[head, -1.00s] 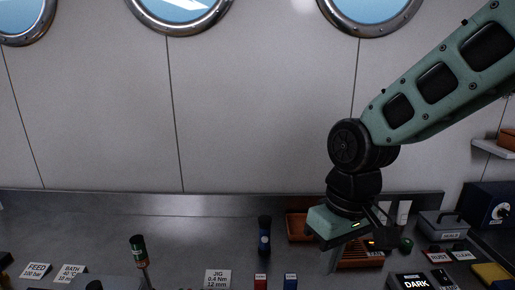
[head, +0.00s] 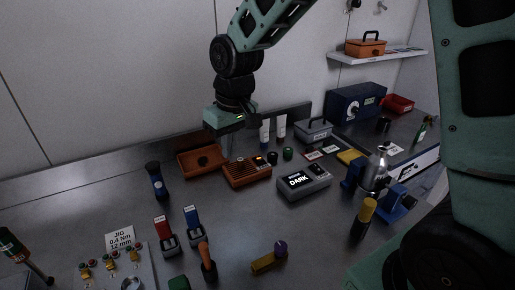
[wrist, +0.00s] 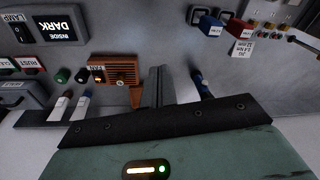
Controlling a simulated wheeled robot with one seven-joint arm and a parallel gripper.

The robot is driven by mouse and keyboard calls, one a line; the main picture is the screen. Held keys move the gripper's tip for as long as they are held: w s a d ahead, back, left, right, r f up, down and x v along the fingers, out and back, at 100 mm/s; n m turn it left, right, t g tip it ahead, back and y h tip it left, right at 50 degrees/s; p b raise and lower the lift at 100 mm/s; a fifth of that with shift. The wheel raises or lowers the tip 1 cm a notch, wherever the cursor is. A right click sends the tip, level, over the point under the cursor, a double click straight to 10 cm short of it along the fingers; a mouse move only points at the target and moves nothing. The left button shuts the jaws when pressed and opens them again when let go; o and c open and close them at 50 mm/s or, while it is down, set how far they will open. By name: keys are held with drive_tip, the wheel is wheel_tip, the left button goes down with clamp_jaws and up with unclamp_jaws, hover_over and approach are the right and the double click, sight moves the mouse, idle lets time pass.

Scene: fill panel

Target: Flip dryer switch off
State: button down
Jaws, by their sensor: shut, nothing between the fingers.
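No label that I can read says "dryer", so I cannot tell which switch is meant. An orange grilled box (head: 247,174) stands at mid-bench in the head view. In the wrist view this box (wrist: 122,70) carries a FAN label and a small lit spot. My gripper (wrist: 161,84) is shut and empty, its fingers beside the box in that picture. In the head view the teal hand hangs above the back of the bench, near the box and an orange tray (head: 184,175); its fingertips are not clear there.
A grey box reading DARK (head: 304,183) stands right of the orange box. Red (head: 165,236) and blue (head: 194,230) labelled blocks stand in front. A toggle panel (head: 112,266) is at front left.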

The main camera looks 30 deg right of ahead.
drive_tip(key=w+d+f+m, duration=0.2)
drive_tip(key=w+d, duration=0.8)
drive_tip(key=m+h, duration=0.1)
hover_over(261, 161)
drive_tip(key=f, duration=0.1)
drive_tip(key=shift+t, duration=0.4)
drive_tip(key=f+p, duration=0.2)
drive_tip(key=f, duration=0.2)
drive_tip(key=f+p, duration=0.2)
drive_tip(key=f, duration=0.2)
drive_tip(key=f+p, duration=0.1)
drive_tip(key=f, duration=0.4)
drive_tip(key=shift+w+p, duration=0.4)
drive_tip(key=shift+f, duration=0.45)
drive_tip(key=s+f+b, duration=0.1)
drive_tip(key=b, duration=0.2)
drive_tip(key=shift+f, duration=0.4)
drive_tip(key=shift+s+f+b, duration=0.15)
drive_tip(key=shift+s+b, duration=0.25)
drive_tip(key=shift+b, duration=0.45)
drive_tip(key=shift+s, duration=0.1)
